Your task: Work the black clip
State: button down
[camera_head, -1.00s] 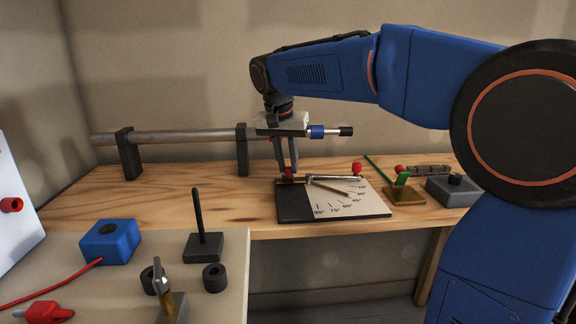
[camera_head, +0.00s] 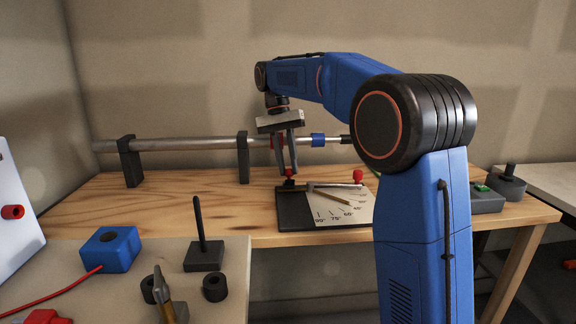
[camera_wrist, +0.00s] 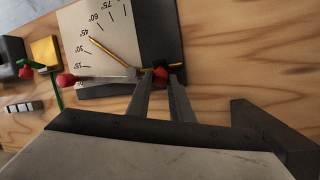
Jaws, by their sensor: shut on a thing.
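The black clip (camera_head: 289,183) is a small dark piece with a red tip (camera_head: 289,172), at the back left of the dark-edged angle board (camera_head: 292,213). My gripper (camera_head: 289,171) points down at it, with its fingertips at the red tip. In the wrist view my gripper (camera_wrist: 161,75) has its two fingers close around the red tip (camera_wrist: 160,72). The fingers hide much of the clip, so its exact pose is unclear. A metal rod with a red ball (camera_head: 358,176) and a brown pencil-like stick (camera_head: 333,195) lie across the marked face.
A long grey pipe (camera_head: 190,144) on dark posts runs behind, near my gripper. A yellow block (camera_wrist: 45,50) stands beside the board. A blue box (camera_head: 110,248) and a dark stand with an upright rod (camera_head: 203,256) are on the nearer table. Bare wood lies left of the board.

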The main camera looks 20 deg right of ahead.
dwell(0.3)
jog(key=c, duration=1.6)
grip_release()
